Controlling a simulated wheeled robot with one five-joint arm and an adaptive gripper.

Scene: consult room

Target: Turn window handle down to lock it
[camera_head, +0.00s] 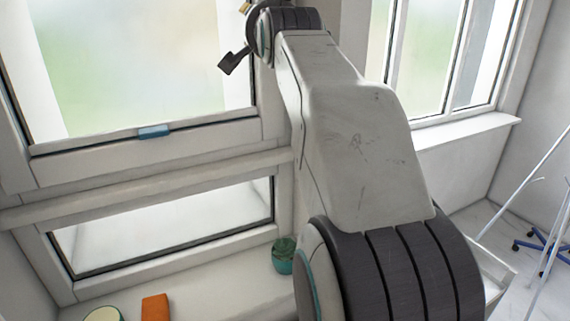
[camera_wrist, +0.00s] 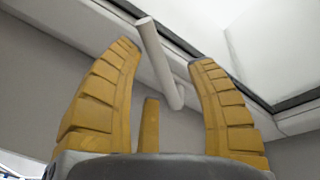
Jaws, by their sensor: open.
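The window handle (camera_wrist: 158,62) is a pale grey bar in the wrist view, slanting from upper left to lower right beside the window frame (camera_wrist: 255,105). My gripper (camera_wrist: 165,54) is open, with one ribbed yellow finger on each side of the handle in the picture. Both fingers look apart from it; I cannot tell how deep it lies between them. In the head view the window (camera_head: 140,60) stands at the left with frosted panes and a white frame. The handle is not visible there, and my arm covers part of the frame.
A light blue tab (camera_head: 153,131) sits on the window's lower rail. On the sill below are a teal pot (camera_head: 284,256), an orange block (camera_head: 156,307) and a round green-rimmed item (camera_head: 103,314). A second window (camera_head: 440,60) and a pole stand (camera_head: 546,240) are at the right.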

